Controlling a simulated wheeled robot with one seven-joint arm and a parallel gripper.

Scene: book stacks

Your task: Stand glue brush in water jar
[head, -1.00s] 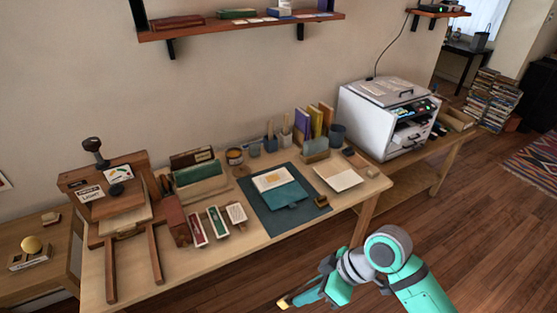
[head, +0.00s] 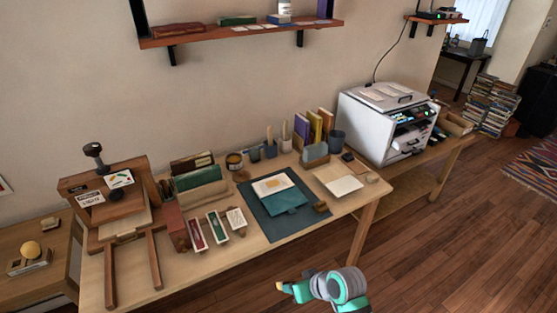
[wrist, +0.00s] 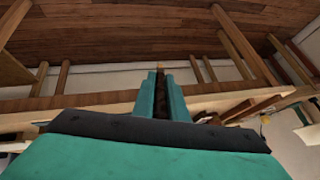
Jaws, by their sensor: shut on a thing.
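My gripper (head: 288,287) is low in front of the bench, out over the floor and apart from the bench top. In the wrist view its two teal fingers (wrist: 160,98) are close together, shut on a thin thing that is mostly hidden. A small orange-yellow end (wrist: 160,66) shows beyond the tips, and it also shows in the head view (head: 279,286); I take it for the glue brush. A small blue-grey jar (head: 254,152), which looks like the water jar, stands at the back of the bench, right of an amber pot (head: 234,160). Its contents cannot be seen.
The bench (head: 190,283) carries a wooden press (head: 105,200), a dark mat (head: 255,222) with papers, and upright holders. Cups with brushes or tools (head: 270,148) and a dark cup (head: 337,141) stand near the jar. A white machine (head: 365,125) is at right. Floor before the bench is clear.

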